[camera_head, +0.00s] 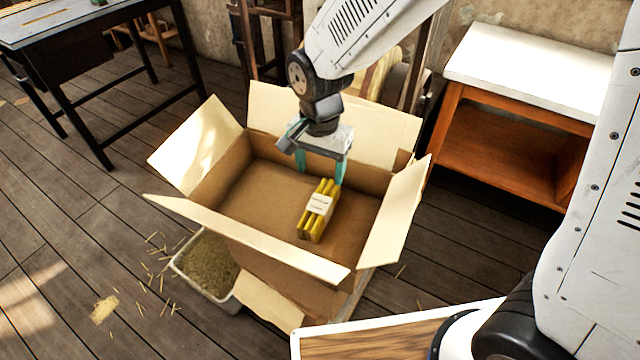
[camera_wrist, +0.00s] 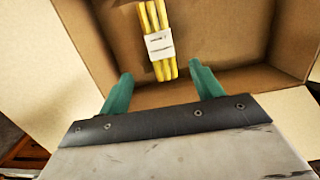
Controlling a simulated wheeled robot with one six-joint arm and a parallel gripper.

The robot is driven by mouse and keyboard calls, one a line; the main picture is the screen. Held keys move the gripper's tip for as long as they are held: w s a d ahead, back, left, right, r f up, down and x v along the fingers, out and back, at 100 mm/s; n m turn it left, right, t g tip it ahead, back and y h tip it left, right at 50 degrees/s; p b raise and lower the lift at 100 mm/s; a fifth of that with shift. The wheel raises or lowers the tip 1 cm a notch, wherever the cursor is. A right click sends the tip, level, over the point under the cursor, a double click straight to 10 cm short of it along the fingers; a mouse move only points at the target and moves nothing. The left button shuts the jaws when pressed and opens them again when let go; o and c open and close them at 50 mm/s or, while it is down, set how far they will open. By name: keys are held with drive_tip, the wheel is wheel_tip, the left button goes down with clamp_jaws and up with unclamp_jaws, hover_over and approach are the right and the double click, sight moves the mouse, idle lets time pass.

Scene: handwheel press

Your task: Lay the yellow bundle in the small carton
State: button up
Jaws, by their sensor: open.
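The yellow bundle (camera_head: 319,209), several yellow sticks with a white band around them, is inside the open cardboard carton (camera_head: 262,188), right of the middle. It also shows in the wrist view (camera_wrist: 158,42), beyond my fingertips, against the brown cardboard inside. My gripper (camera_head: 321,178) points down into the carton with its teal fingers apart. In the wrist view the fingers (camera_wrist: 162,84) are open with nothing between them. The bundle appears apart from both fingers. Whether it rests flat on the carton floor is hard to tell.
The carton's flaps (camera_head: 397,215) stand spread outward on all sides. A tray of straw (camera_head: 207,264) sits on the floor at its left. A white-topped wooden cabinet (camera_head: 530,75) stands at right, a dark table (camera_head: 75,25) at back left. A wood-topped surface (camera_head: 385,340) is in front.

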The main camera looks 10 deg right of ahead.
drive_tip(key=s+d+r+n, duration=0.2)
drive_tip(key=s+d+r, duration=0.2)
drive_tip(key=d+r, duration=0.3)
drive_tip(key=s+d+r+n, duration=0.1)
drive_tip(key=s+d+r, duration=0.3)
drive_tip(key=d+r, duration=0.2)
drive_tip(key=s+d+r+n+t, duration=0.1)
drive_tip(key=s+d+r+n, duration=0.2)
drive_tip(key=s+d, duration=0.4)
drive_tip(key=shift+s+d+r, duration=0.35)
drive_tip(key=shift+s+d, duration=0.05)
drive_tip(key=shift+s, duration=1.85)
